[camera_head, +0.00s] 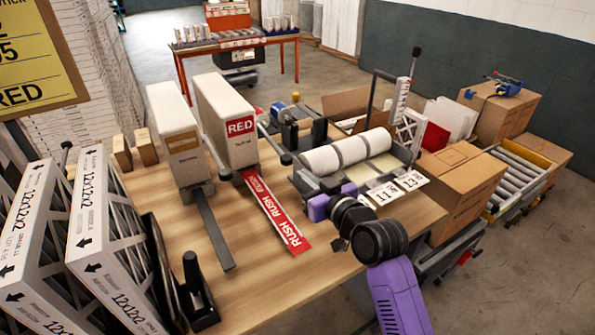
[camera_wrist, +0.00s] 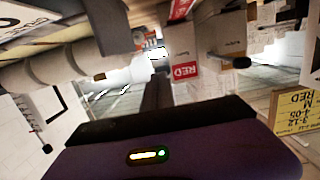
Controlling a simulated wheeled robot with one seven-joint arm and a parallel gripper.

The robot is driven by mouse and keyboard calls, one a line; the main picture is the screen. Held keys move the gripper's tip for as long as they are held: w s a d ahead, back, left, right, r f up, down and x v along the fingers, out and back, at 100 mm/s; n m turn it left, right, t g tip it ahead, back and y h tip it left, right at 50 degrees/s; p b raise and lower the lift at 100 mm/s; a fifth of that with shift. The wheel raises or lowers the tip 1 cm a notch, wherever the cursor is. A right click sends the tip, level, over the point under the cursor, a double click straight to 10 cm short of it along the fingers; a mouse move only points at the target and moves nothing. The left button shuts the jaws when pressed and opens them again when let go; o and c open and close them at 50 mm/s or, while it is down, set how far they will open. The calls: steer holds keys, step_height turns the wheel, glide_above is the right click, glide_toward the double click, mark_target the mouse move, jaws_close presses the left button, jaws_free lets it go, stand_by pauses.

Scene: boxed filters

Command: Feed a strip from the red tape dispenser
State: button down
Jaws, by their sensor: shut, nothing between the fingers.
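The red tape dispenser (camera_head: 222,115) is a tall white box with a red RED label, upright on the wooden table; it also shows upside down in the wrist view (camera_wrist: 186,70). A red strip printed RUSH (camera_head: 274,215) lies out from its base toward the table's front. A dark lever with a round knob (camera_head: 285,159) reaches out at its right side. My gripper (camera_head: 320,207) is right of the strip, apart from the dispenser and in front of the label rolls. In the wrist view its dark fingers (camera_wrist: 157,90) are together and empty. Their tips are hard to see in the head view.
A similar dispenser (camera_head: 178,135) with a brown label and dark strip stands to the left. Boxed filters (camera_head: 110,240) fill the left front. Cardboard boxes (camera_head: 460,185) stand right. Bare table lies in front of the strip.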

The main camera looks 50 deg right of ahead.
steer(key=s, duration=0.1)
steer(key=s+a, duration=0.1)
steer(key=s, duration=0.2)
steer(key=shift+s+a+f+b, duration=0.2)
steer(key=shift+s+f+b, duration=0.1)
steer(key=shift+b, duration=0.1)
stand_by(0.6)
steer(key=s+r+m+t+h, duration=0.2)
steer(key=s+r+h, duration=0.1)
steer(key=s+a+f+n+g+y, duration=0.1)
steer(key=s+a+f+n+y, duration=0.1)
steer(key=s+a, duration=0.8)
steer(key=s+a+f+n+g+y, duration=0.1)
steer(key=s+a+f+n+y, duration=0.2)
steer(key=s+a, duration=0.8)
steer(key=s+f+y, duration=0.2)
steer(key=s+f, duration=0.2)
steer(key=s, duration=0.2)
steer(key=shift+a+f+g, duration=0.2)
steer(key=shift+f+g, duration=0.1)
steer(key=shift+g, duration=0.1)
